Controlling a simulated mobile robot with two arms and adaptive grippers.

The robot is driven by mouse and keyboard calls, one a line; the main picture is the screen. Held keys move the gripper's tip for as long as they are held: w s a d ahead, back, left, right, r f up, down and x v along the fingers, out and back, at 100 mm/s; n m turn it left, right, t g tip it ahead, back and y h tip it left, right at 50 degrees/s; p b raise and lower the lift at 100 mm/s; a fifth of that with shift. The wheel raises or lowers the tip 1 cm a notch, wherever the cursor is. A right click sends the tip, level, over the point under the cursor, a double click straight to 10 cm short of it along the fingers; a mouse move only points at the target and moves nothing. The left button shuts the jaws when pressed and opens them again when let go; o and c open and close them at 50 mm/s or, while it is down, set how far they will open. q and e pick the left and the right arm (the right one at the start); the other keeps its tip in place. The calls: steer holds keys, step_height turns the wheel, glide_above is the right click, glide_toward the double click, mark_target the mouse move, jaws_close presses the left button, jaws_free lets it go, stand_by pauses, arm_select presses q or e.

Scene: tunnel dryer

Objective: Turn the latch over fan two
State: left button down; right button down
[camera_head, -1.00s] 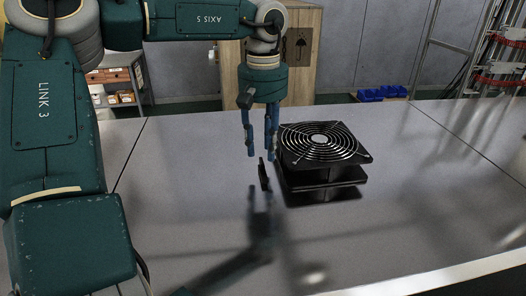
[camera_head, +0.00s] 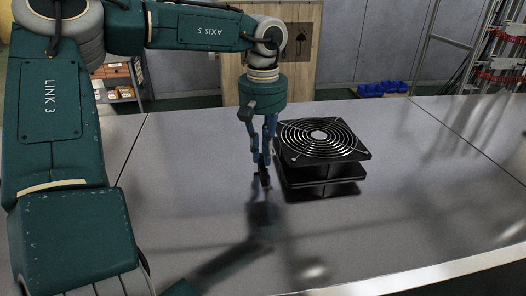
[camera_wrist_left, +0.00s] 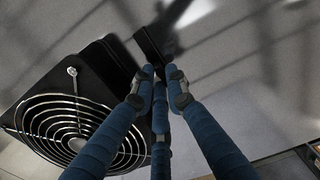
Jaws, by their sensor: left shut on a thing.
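A black fan with a round wire grille (camera_head: 320,137) sits on top of a black lower body (camera_head: 322,174) on the grey table. The grille also shows at lower left in the wrist view (camera_wrist_left: 72,125). A thin black latch (camera_head: 265,182) stands upright just left of the fan stack. In the wrist view the latch (camera_wrist_left: 149,47) sticks out beyond the fingertips beside the fan's corner. My left gripper (camera_head: 265,166) points down with its blue fingers shut on the latch, which partly hides behind them. No label shows which fan is fan two. My right gripper is out of view.
The grey table (camera_head: 420,150) is clear right of the fan and in front of it. A metal rack (camera_head: 440,45) stands at the right.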

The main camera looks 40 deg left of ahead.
arm_select(q)
steer(key=shift+n+b, duration=0.35)
steer(key=shift+n, duration=0.15)
steer(key=shift+a+n+b, duration=0.1)
steer(key=shift+n+b, duration=0.5)
steer(key=shift+n, duration=0.5)
steer(key=n+b, duration=0.1)
steer(key=n, duration=0.1)
steer(key=shift+w+n, duration=0.1)
steer(key=shift+n, duration=0.3)
steer(key=n+b, duration=0.1)
steer(key=n, duration=0.2)
steer(key=shift+a+n, duration=0.1)
steer(key=shift+n, duration=0.2)
steer(key=n+b, duration=0.1)
steer(key=n, duration=0.2)
steer(key=n+b, duration=0.1)
steer(key=n, duration=0.4)
steer(key=shift+a, duration=0.15)
steer(key=c, duration=1.7)
jaws_free()
steer(key=shift+c, duration=0.2)
